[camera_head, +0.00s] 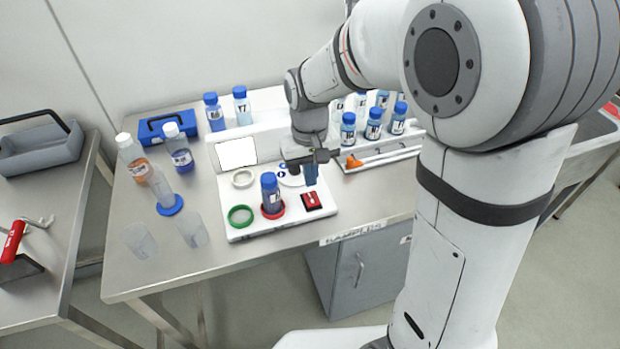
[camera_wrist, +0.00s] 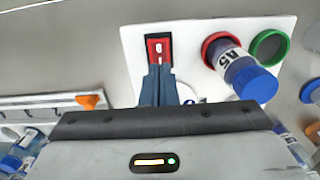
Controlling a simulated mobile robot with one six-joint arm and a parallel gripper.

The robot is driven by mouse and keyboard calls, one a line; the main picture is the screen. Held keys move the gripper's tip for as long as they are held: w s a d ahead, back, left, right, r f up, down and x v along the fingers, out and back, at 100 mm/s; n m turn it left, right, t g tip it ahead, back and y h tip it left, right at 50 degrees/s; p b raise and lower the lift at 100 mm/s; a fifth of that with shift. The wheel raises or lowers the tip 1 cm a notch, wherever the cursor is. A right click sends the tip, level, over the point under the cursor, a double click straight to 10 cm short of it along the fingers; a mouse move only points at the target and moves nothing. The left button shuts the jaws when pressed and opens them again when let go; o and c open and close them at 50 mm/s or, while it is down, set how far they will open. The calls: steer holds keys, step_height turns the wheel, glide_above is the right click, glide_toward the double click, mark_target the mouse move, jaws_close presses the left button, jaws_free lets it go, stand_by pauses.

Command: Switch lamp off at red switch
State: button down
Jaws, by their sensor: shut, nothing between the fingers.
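The red switch (camera_head: 312,200) is a small red and black rocker at the right front of a white panel (camera_head: 245,233). It also shows in the wrist view (camera_wrist: 158,48). My gripper (camera_head: 311,178) points down just behind the switch, with its blue fingers closed together and empty. In the wrist view the fingertips (camera_wrist: 158,70) reach the near edge of the switch; whether they touch it I cannot tell. A bottle with a blue cap marked A5 (camera_head: 270,192) stands in the red ring (camera_head: 272,211) beside the switch. I cannot make out a lit lamp.
An empty green ring (camera_head: 240,216) and a pale ring (camera_head: 242,178) lie on the panel. Several blue-capped bottles (camera_head: 348,130) stand in a rack behind my gripper. An orange piece (camera_head: 353,161) sits on the rack's front. Clear beakers (camera_head: 139,240) stand left.

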mark_target(313, 201)
step_height(313, 201, up, 9)
steer(key=shift+w, duration=0.3)
steer(key=shift+a, duration=0.1)
steer(key=shift+w+g+b, duration=0.3)
steer(key=shift+w+g, duration=0.15)
steer(key=shift+g, duration=0.15)
steer(key=f, duration=0.4)
steer(key=s+f, duration=0.1)
steer(key=f, duration=0.4)
steer(key=s+f, duration=0.1)
steer(key=f, duration=0.3)
steer(key=shift+d+f+p, duration=0.35)
steer(key=shift+f, duration=0.05)
